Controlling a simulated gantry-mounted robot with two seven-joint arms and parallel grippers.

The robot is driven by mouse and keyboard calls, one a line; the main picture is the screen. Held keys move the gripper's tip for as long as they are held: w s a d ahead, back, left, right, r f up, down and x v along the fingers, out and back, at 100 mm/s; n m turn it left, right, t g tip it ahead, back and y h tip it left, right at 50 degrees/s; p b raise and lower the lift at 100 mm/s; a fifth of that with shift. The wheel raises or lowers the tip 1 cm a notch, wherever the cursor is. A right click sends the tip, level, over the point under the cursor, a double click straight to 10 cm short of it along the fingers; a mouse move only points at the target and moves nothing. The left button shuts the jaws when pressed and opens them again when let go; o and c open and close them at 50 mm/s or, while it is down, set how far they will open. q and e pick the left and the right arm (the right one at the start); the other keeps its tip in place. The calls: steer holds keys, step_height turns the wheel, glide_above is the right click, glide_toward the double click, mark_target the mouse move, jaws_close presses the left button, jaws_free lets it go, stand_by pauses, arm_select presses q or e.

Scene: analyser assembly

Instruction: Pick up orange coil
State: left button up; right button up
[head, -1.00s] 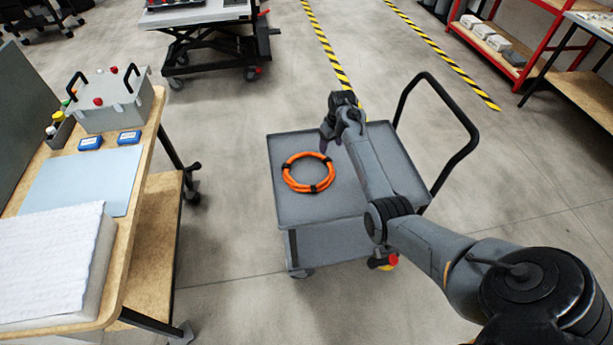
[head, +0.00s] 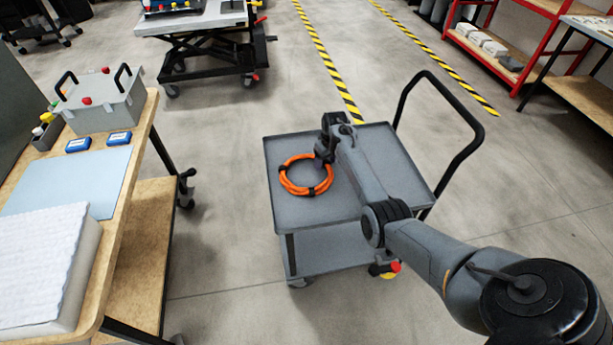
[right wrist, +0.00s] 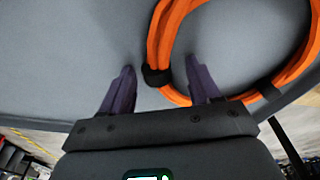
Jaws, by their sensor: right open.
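The orange coil (head: 291,187) lies flat on the top of the grey cart (head: 345,205), with black ties around it. My right gripper (head: 322,158) is over the coil's far right edge in the head view. In the right wrist view my right gripper (right wrist: 162,82) is open, with its two dark purple fingers apart. The orange coil (right wrist: 163,35) passes between and ahead of the fingers there, with a black tie between the fingertips. I cannot tell whether the fingers touch it. My left gripper is not in view.
The cart has a black push handle (head: 478,130) at its right. A wooden workbench (head: 118,235) at the left holds a grey box (head: 103,103), two blue items and a white foam block (head: 45,262). A lift table (head: 200,25) stands at the back. Floor lies clear between bench and cart.

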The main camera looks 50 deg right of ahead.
steer(key=shift+c, duration=0.2)
jaws_close()
steer(key=shift+r, duration=0.1)
stand_by(0.4)
